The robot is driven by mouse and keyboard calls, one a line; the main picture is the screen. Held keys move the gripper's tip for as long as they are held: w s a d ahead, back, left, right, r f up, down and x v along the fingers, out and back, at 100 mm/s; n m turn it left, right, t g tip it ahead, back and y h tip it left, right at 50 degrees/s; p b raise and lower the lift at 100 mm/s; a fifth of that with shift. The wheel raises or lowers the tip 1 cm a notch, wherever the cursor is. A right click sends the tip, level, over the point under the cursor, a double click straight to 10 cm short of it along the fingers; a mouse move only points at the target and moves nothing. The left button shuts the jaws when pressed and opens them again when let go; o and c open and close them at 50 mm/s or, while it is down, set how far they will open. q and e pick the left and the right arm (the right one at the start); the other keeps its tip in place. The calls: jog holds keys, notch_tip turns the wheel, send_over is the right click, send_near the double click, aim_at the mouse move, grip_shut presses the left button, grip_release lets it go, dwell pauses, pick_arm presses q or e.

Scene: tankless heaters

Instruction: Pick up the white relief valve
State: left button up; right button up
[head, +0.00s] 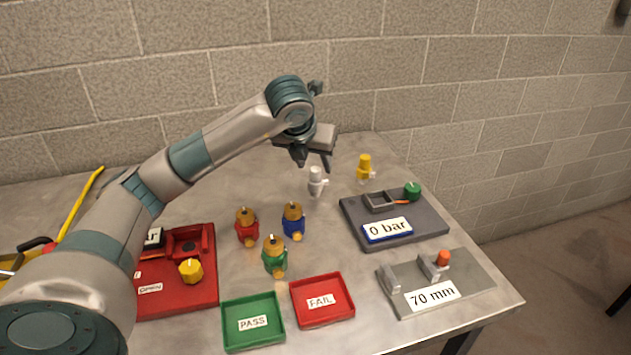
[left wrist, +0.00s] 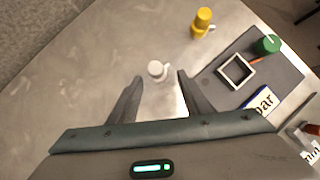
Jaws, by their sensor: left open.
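The white relief valve (head: 316,182) stands upright on the metal table, between the blue valve and the yellow valve in the head view. In the left wrist view the white valve (left wrist: 157,70) lies ahead of and between the two fingertips, with clear space on both sides. My left gripper (head: 314,162) is open and empty, above and just behind the white valve, fingers pointing down. Both fingers of the left gripper (left wrist: 156,80) show in the left wrist view, apart and not touching the valve. My right gripper is not in view.
A yellow valve (head: 364,168) stands to the right. Blue (head: 293,221), red (head: 246,226) and green (head: 274,256) valves stand nearer. The grey "0 bar" station (head: 425,222) is right. PASS (head: 253,340) and FAIL (head: 322,318) trays lie in front.

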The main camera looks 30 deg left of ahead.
aim_at(317, 171)
pick_arm(q)
jog(key=p+x, duration=0.1)
jog(key=x, duration=0.4)
jog(key=shift+w+a+f, duration=0.1)
jog(key=shift+w+f, duration=0.1)
jog(key=shift+f, duration=0.15)
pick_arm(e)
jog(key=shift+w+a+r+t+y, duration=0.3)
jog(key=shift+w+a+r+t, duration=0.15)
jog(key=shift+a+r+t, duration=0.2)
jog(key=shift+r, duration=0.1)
pick_arm(q)
jog(key=shift+w+a+f, duration=0.1)
jog(key=shift+w+f, duration=0.05)
jog(key=shift+w+a+f+p, duration=0.4)
jog(key=shift+f+p, duration=0.2)
jog(key=shift+p, duration=0.1)
jog(key=shift+p+x, duration=0.3)
jog(key=shift+x, duration=0.8)
jog(key=shift+w+a+f, duration=0.1)
jog(key=shift+w+f, duration=0.15)
jog(key=shift+f, duration=0.2)
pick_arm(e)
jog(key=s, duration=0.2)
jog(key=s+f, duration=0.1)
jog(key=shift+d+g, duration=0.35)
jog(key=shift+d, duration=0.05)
